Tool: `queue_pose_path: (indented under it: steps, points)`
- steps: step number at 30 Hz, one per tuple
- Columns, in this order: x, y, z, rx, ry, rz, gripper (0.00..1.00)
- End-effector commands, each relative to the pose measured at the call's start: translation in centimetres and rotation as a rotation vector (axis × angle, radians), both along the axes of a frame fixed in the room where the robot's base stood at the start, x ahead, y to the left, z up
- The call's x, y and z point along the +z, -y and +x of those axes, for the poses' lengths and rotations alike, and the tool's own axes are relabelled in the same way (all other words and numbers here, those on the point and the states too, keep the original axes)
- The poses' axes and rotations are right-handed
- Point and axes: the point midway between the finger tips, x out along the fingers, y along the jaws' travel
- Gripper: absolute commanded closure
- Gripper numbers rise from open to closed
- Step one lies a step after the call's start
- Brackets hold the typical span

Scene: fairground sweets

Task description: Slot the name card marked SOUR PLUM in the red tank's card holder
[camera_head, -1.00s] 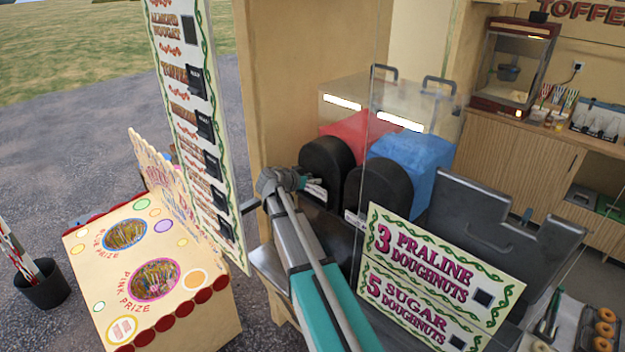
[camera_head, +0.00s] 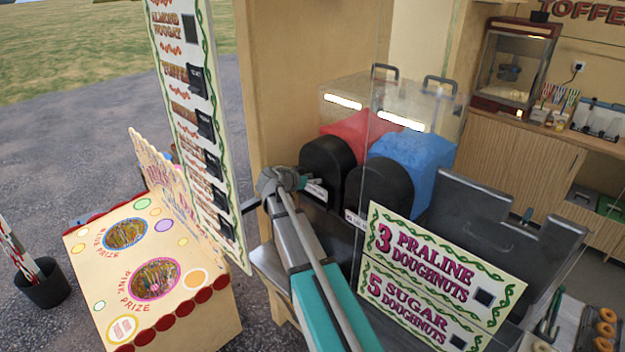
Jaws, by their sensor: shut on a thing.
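The red tank (camera_head: 346,124) is a clear bin with red contents and a black rounded front (camera_head: 325,165), left of the blue tank (camera_head: 410,150). My gripper (camera_head: 304,183) is low in front of the red tank's black front, small and partly hidden by my own arm. It is shut on a small white card (camera_head: 316,189) with dark marks too small to read. The card is close to the red tank's lower front; whether it touches is unclear. The red tank's card holder cannot be made out. A white label (camera_head: 355,219) shows below the blue tank's black front.
A clear upright panel and the doughnut price sign (camera_head: 440,260) stand right of my arm. A tall price board (camera_head: 190,110) stands close on the left. A prize box (camera_head: 150,270) is on the ground at lower left.

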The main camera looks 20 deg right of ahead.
Motion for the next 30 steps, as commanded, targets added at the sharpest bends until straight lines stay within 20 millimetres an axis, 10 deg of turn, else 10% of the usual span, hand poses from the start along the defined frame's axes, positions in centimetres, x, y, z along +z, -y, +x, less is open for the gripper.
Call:
queue_pose_path:
  steps: [30]
  points:
    - [-1.9,0.1,0.0,-0.001,0.000,0.000,0.85]
